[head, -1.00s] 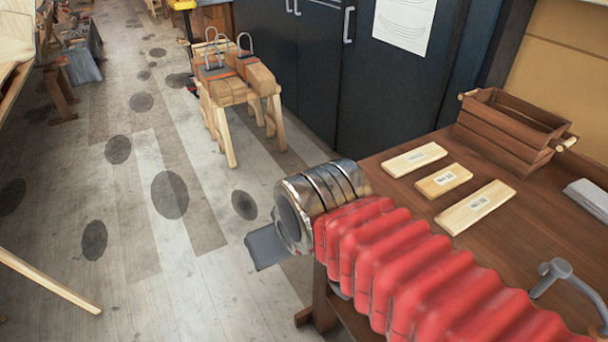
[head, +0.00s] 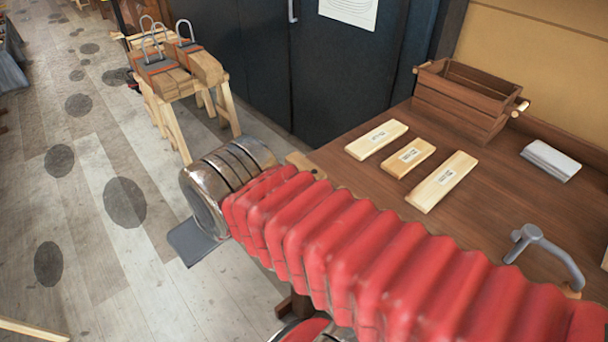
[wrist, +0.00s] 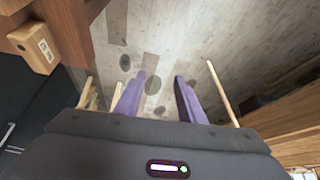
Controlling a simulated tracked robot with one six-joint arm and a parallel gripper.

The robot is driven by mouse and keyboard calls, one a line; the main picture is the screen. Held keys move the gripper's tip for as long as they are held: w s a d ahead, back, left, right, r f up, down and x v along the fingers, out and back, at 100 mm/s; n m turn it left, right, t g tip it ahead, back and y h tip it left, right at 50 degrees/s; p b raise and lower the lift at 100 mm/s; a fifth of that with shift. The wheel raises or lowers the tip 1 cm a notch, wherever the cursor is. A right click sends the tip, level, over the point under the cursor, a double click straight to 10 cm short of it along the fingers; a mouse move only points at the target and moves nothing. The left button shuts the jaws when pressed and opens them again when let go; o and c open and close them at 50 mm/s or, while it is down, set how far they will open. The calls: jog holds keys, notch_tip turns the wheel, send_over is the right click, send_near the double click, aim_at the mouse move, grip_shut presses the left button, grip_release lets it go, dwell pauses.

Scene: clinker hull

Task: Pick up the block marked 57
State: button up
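Three flat pale wooden blocks with small white labels lie side by side on the brown workbench in the head view: a left one (head: 377,139), a short middle one (head: 407,157) and a long right one (head: 443,181). Their numbers are too small to read. A fourth piece of wood (head: 302,164) shows at the bench's near-left corner, partly behind my arm. In the wrist view a labelled block (wrist: 36,46) sits at the bench edge, upper left; its mark is unclear. My gripper (wrist: 160,95) is open and empty, its purple fingers apart over the floor.
A slatted wooden crate (head: 462,100) stands at the back of the workbench (head: 350,195). A grey stack (head: 550,160) and a grey curved metal fitting (head: 545,252) are to the right. A sawhorse (head: 180,95) with padlock-like objects stands on the floor, before dark cabinets.

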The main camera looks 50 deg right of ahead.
jog(key=shift+o, duration=1.4)
jog(key=shift+w+d+r, duration=0.1)
jog(key=shift+w+d, duration=0.15)
jog(key=shift+d, duration=0.15)
jog(key=shift+o, duration=1)
jog(key=w+d, duration=0.3)
jog(key=d, duration=0.2)
jog(key=shift+w+d+r+g, duration=0.2)
jog(key=shift+w+r+g, duration=0.1)
jog(key=m, duration=0.1)
send_near(304, 165)
jog(key=shift+w+a+f+g, duration=0.2)
jog(key=shift+w+g, duration=0.1)
jog(key=shift+w, duration=0.05)
jog(key=x, duration=0.8)
jog(key=shift+d, duration=0.1)
jog(key=shift+w+f, duration=0.15)
jog(key=shift+f, duration=0.1)
